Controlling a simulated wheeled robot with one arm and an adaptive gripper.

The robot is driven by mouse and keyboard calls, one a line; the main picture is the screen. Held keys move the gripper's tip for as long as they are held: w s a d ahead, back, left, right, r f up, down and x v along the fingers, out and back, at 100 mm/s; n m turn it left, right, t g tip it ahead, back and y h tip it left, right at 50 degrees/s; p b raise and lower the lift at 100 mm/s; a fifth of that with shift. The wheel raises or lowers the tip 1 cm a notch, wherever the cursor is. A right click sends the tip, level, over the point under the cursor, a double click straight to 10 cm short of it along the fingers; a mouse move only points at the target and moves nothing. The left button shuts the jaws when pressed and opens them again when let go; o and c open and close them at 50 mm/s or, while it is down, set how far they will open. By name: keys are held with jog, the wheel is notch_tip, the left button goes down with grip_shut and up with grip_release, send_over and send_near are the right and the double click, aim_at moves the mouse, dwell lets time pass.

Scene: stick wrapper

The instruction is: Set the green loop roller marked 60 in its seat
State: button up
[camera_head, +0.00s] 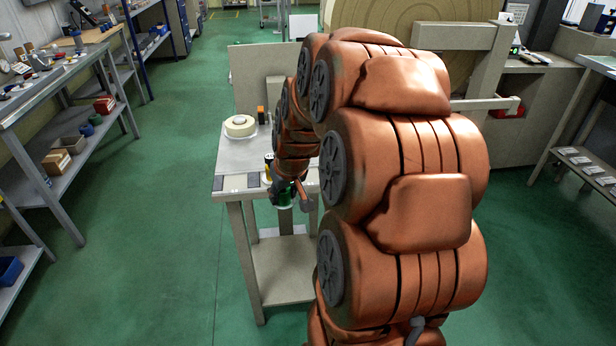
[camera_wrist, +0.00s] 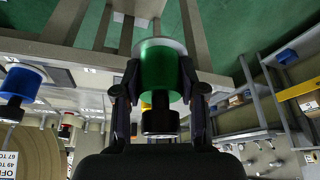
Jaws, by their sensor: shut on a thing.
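My gripper (camera_wrist: 159,92) is shut on a green roller (camera_wrist: 160,68), with one finger on each side of it. The roller has a pale rim at one end and a black knob at the other. In the head view, the green roller (camera_head: 284,197) shows below my gripper (camera_head: 287,188), at the front edge of the light workbench (camera_head: 235,160). No mark 60 can be read on it. A blue roller (camera_wrist: 22,81) with a black knob is at the left in the wrist view. I cannot make out the seat; my arm hides part of the bench.
A cream tape roll (camera_head: 240,126) lies on the bench's left side, with a small orange block (camera_head: 261,113) beside it. Dark flat pads (camera_head: 252,181) lie along the front edge. A loaded shelf (camera_head: 75,150) stands far left. The green floor (camera_head: 165,200) between is clear.

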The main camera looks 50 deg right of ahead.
jog(key=s+d+r+m, duration=0.1)
jog(key=s+d+r, duration=0.2)
jog(key=s+d, duration=0.4)
jog(key=shift+h, duration=0.3)
jog(key=w+d+p, duration=0.1)
jog(key=w+d, duration=0.1)
jog(key=w, duration=0.2)
jog(key=w+d+f+p, duration=0.1)
jog(key=w+d, duration=0.1)
jog(key=w, duration=0.2)
jog(key=w+d+p, duration=0.1)
jog(key=w+d, duration=0.2)
jog(key=w, duration=0.1)
jog(key=shift+w+f, duration=0.1)
jog(key=shift+f, duration=0.15)
jog(key=shift+d+f+p, duration=0.1)
jog(key=shift+f+p, duration=0.65)
jog(key=shift+f, duration=1.05)
jog(key=shift+f, duration=0.15)
jog(key=o, duration=1.2)
